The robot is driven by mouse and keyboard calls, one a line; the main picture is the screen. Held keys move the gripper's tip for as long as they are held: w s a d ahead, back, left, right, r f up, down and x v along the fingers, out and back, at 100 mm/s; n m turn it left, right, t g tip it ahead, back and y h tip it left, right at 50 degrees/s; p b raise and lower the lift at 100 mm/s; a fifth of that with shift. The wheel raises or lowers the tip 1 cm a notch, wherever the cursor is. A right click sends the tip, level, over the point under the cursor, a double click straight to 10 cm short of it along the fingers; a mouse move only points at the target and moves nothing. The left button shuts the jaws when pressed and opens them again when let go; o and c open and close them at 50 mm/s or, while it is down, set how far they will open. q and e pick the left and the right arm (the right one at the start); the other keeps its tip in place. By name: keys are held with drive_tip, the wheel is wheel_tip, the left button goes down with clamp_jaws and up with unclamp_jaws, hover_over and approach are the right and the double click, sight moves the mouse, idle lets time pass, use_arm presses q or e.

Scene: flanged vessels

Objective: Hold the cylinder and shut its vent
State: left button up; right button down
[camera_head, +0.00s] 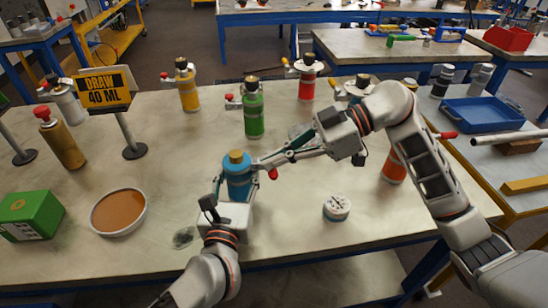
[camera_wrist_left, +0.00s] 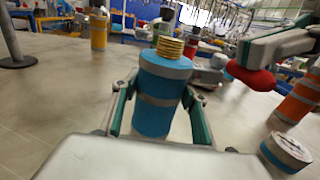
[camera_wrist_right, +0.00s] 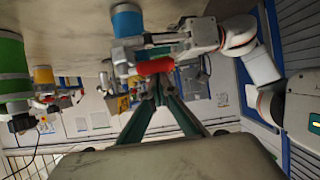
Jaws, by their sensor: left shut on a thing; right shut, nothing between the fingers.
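The blue cylinder (camera_head: 238,178) with a brass cap stands upright near the table's front. My left gripper (camera_wrist_left: 160,108) is shut around its body, one green finger on each side. The vent's red handle (camera_head: 272,174) is on the cylinder's right side; it also shows in the left wrist view (camera_wrist_left: 252,78) and, lying crosswise, in the right wrist view (camera_wrist_right: 155,67). My right gripper (camera_wrist_right: 157,92) is shut and empty, its tips close beside the red handle. I cannot tell whether they touch it. Part of the vent is hidden behind the right gripper.
Green (camera_head: 253,113), yellow (camera_head: 188,90) and red (camera_head: 306,85) cylinders stand behind. An orange cylinder (camera_head: 393,168) is partly behind my right arm. A round white gauge (camera_head: 337,207), a brown-filled dish (camera_head: 118,212), a green box (camera_head: 30,214) and a "DRAW 40 ML" sign (camera_head: 102,87) are around.

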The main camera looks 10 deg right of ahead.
drive_tip(key=shift+w+d+n+g, duration=0.1)
drive_tip(key=shift+d+n+g, duration=0.25)
drive_tip(key=shift+n+g, duration=0.5)
use_arm(q)
drive_tip(key=shift+a, duration=0.1)
drive_tip(key=shift+d, duration=0.2)
use_arm(e)
drive_tip(key=w+d+n+g+h, duration=0.1)
drive_tip(key=w+d+n+g, duration=0.2)
drive_tip(key=w, duration=0.1)
drive_tip(key=shift+w+d+f, duration=0.15)
drive_tip(key=shift+w+d, duration=0.25)
idle(0.5)
use_arm(q)
drive_tip(key=shift+s, duration=0.1)
use_arm(e)
drive_tip(key=shift+w+f, duration=0.1)
drive_tip(key=shift+w, duration=0.15)
idle(0.4)
drive_tip(key=shift+a, duration=0.15)
